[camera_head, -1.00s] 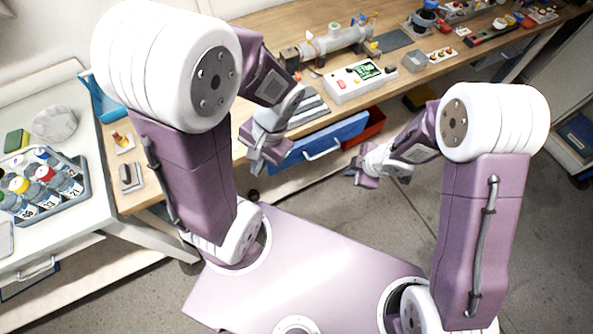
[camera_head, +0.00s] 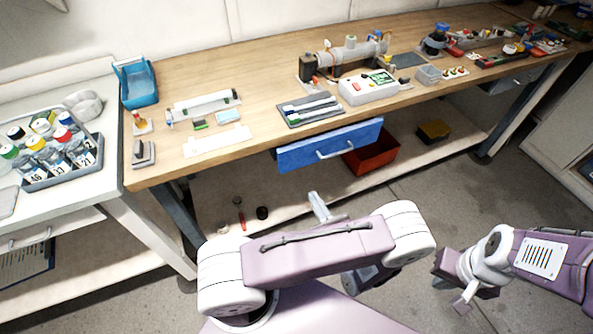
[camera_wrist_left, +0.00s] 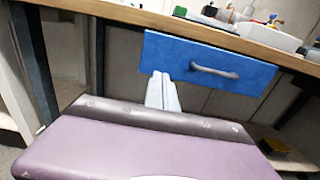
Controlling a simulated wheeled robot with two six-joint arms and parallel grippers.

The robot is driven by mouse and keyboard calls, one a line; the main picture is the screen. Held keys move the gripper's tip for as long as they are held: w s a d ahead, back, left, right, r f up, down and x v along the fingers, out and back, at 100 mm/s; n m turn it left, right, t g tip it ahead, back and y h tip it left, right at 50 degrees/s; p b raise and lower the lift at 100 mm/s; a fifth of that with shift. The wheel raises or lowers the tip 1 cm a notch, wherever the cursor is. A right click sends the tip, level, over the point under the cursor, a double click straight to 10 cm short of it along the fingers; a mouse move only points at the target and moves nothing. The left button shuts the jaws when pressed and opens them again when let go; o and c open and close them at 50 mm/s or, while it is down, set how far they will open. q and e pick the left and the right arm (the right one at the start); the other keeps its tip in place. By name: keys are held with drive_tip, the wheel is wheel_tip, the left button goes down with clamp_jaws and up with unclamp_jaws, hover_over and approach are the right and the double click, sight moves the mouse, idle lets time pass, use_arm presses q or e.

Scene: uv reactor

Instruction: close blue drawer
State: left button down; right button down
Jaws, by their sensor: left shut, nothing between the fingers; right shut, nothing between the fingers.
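The blue drawer (camera_head: 362,137) hangs under the front edge of the wooden workbench, its front facing me with a pale bar handle (camera_head: 337,150). Its front sits close to the bench edge; I cannot tell exactly how far it sticks out. My left gripper (camera_head: 318,207) is shut and empty, low in front of the drawer. In the left wrist view the fingers (camera_wrist_left: 162,90) overlap the lower left of the drawer front (camera_wrist_left: 165,52), left of the handle; contact cannot be told. My right gripper (camera_head: 462,300) is shut and empty at the lower right, away from the drawer.
The bench (camera_head: 262,85) carries instruments, a blue basket (camera_head: 137,84) and small parts. A bottle rack (camera_head: 87,169) stands on the left table. Floor between bench and me is open.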

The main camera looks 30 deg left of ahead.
sight(292, 160)
use_arm(q)
drive_tip(key=x, duration=1.3)
drive_tip(key=shift+a+r+p, duration=0.1)
drive_tip(key=shift+a+p, duration=0.05)
drive_tip(key=shift+p, duration=0.2)
use_arm(e)
drive_tip(key=shift+s+r, duration=0.1)
drive_tip(key=shift+r, duration=0.35)
use_arm(q)
drive_tip(key=shift+w+a+r, duration=0.1)
